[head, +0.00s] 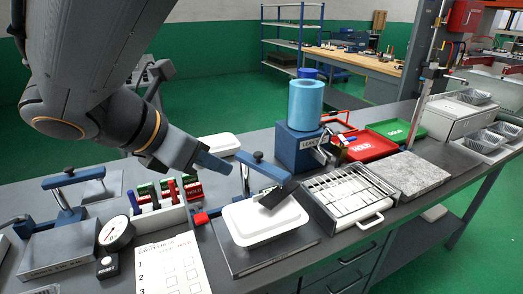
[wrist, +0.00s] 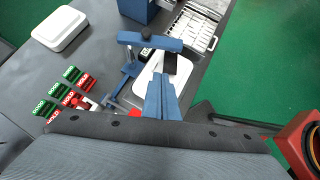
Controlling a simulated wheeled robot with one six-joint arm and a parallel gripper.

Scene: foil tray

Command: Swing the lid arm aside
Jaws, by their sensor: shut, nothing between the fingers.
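The blue lid arm (head: 265,168) sits on an upright post and reaches over the white lidded tray (head: 240,225). Its dark pad (head: 272,197) is on or just above the lid; I cannot tell which. A dark knob tops the arm. My gripper (head: 226,168) is shut and empty, left of the lid arm and apart from it in the head view. In the wrist view, my gripper's fingers (wrist: 160,80) point toward the lid arm (wrist: 150,40) and cover part of the tray (wrist: 143,80). The pad (wrist: 169,63) shows just past the fingertips.
Left of the tray stand a rack of red and green tags (head: 168,192), a dial gauge (head: 116,233) and a checklist sheet (head: 168,265). A blue block with a cyan cylinder (head: 306,105) stands behind. A wire rack box (head: 350,195) is close on the right.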

